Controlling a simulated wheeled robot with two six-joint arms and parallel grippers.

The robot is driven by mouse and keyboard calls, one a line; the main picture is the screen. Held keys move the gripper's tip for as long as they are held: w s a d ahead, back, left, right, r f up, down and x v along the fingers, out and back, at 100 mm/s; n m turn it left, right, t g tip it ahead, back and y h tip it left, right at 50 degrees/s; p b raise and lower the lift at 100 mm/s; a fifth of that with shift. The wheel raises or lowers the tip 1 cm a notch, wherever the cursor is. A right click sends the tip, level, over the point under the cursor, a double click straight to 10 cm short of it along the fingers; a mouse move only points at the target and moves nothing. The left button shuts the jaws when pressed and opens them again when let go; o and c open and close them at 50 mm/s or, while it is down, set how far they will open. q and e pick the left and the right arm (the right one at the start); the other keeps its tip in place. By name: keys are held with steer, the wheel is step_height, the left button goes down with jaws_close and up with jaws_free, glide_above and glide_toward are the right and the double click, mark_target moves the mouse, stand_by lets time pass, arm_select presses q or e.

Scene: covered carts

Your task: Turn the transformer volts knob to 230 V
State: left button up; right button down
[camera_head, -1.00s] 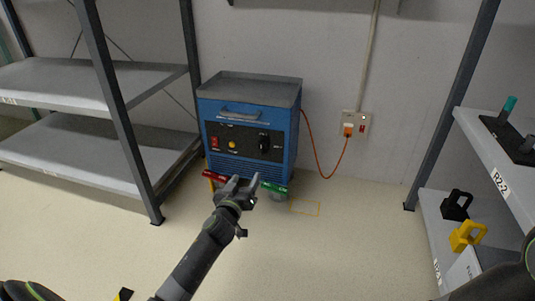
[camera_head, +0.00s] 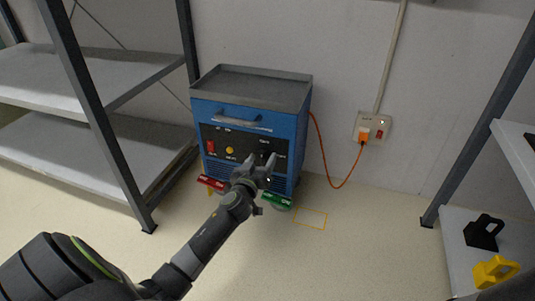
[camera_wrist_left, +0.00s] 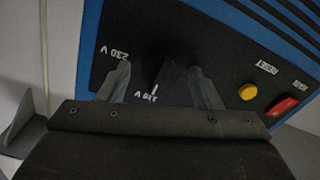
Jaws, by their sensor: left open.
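The blue transformer (camera_head: 298,130) stands on the floor against the wall, its black front panel facing me. In the left wrist view its black volts knob (camera_wrist_left: 155,72) shows dark against the panel (camera_wrist_left: 225,65), between the "230 V" label (camera_wrist_left: 115,52) and the "115 V" label (camera_wrist_left: 146,97). A small white mark on the knob appears to face the 115 V side. My left gripper (camera_head: 260,161) is open at the panel's right part. Its fingers (camera_wrist_left: 160,70) lie on either side of the knob; contact cannot be told. The gripper partly hides the knob in the head view.
A yellow button (camera_wrist_left: 248,91) and a red switch (camera_wrist_left: 283,106) sit on the same panel. Red (camera_head: 211,182) and green (camera_head: 277,200) parts are low at the front. An orange cable (camera_head: 325,160) runs to the wall socket (camera_head: 372,127). Shelves flank the transformer.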

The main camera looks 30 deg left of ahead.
arm_select(q)
steer(key=shift+w, duration=0.1)
steer(key=shift+c, duration=0.2)
steer(key=c, duration=0.9)
steer(key=shift+c, duration=0.2)
